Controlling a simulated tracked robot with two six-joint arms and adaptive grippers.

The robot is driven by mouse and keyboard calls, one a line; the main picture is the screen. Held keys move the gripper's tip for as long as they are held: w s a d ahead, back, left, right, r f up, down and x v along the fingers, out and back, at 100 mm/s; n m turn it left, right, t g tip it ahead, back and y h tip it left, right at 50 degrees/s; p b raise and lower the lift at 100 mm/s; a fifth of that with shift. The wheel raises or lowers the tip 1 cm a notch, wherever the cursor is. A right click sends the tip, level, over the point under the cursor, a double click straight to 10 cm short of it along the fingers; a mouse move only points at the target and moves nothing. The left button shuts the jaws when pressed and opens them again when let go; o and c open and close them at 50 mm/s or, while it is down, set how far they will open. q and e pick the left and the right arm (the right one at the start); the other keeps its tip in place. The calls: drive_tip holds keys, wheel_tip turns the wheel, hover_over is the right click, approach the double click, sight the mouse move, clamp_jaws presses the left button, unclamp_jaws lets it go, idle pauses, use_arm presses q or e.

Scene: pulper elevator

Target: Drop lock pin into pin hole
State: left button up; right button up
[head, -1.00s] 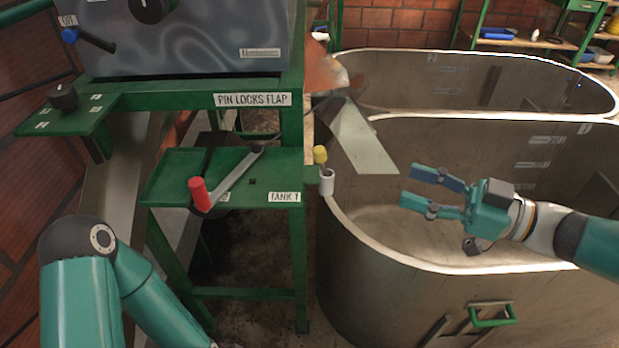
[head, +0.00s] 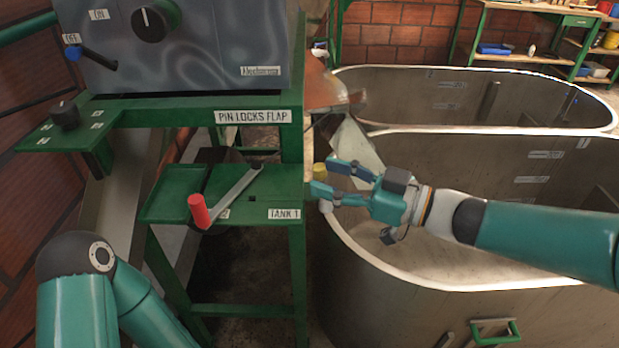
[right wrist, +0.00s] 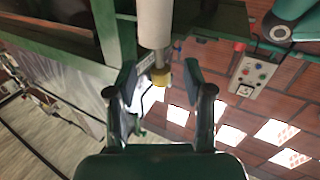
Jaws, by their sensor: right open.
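The lock pin's yellow head (head: 319,172) shows at the right edge of the green table, above a pale cup-like holder (head: 325,207) mostly hidden by my fingers. My right gripper (head: 322,178) is open, its fingers reaching left at the pin. In the right wrist view, the yellow head (right wrist: 161,78) lies between the open fingers, with the pale holder (right wrist: 154,22) beyond it. I cannot tell whether a finger touches it. A small dark hole (head: 252,199) is in the tabletop near the "TANK 1" label. My left gripper is out of view.
A crank lever with a red handle (head: 199,210) lies across the green table (head: 272,185). A large metal tank (head: 400,290) stands right of it, under my right arm. A sloping metal chute (head: 355,142) is behind the gripper. A control box (head: 200,50) stands above.

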drive_tip(key=shift+x, duration=1.1)
clamp_jaws()
drive_tip(key=shift+r, duration=0.1)
